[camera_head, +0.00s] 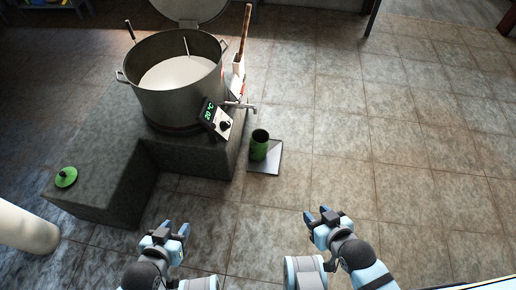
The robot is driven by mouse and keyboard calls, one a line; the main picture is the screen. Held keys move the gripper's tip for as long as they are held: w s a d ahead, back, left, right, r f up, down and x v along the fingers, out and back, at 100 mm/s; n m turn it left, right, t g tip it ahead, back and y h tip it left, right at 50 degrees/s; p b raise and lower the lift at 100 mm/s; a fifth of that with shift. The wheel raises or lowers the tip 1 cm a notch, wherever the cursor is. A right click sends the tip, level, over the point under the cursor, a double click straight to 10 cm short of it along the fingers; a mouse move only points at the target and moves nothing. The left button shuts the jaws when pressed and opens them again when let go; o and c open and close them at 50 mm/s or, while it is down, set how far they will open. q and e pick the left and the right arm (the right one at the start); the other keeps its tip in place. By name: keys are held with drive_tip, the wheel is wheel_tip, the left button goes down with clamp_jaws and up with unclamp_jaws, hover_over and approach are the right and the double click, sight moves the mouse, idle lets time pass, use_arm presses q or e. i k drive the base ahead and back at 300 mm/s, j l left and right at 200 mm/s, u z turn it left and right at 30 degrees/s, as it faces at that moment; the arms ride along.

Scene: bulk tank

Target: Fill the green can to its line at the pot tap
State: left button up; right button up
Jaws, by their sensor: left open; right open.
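The green can (259,146) stands upright on a grey plate (270,160) beside the stone block, with its open top facing up. Its fill line and contents are too small to tell. The large metal pot (182,100) holds a pale liquid and stands on the block. The pot tap (241,106) sticks out from its right side, above and slightly left of the can. My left gripper (174,228) is open and empty at the lower left. My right gripper (315,214) is open and empty, below and right of the can. Neither touches anything.
A display box (216,119) with a dial sits on the pot's front and reads about 20 °C. A green lid (66,177) lies on the low stone block (105,185). A white cylinder (26,228) is at the left edge. The tiled floor at right is clear.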

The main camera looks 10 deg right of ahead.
sight(243, 88)
drive_tip(key=i+j, duration=0.65)
drive_tip(key=i, duration=0.15)
drive_tip(key=i+j, duration=0.7)
drive_tip(key=i, duration=0.15)
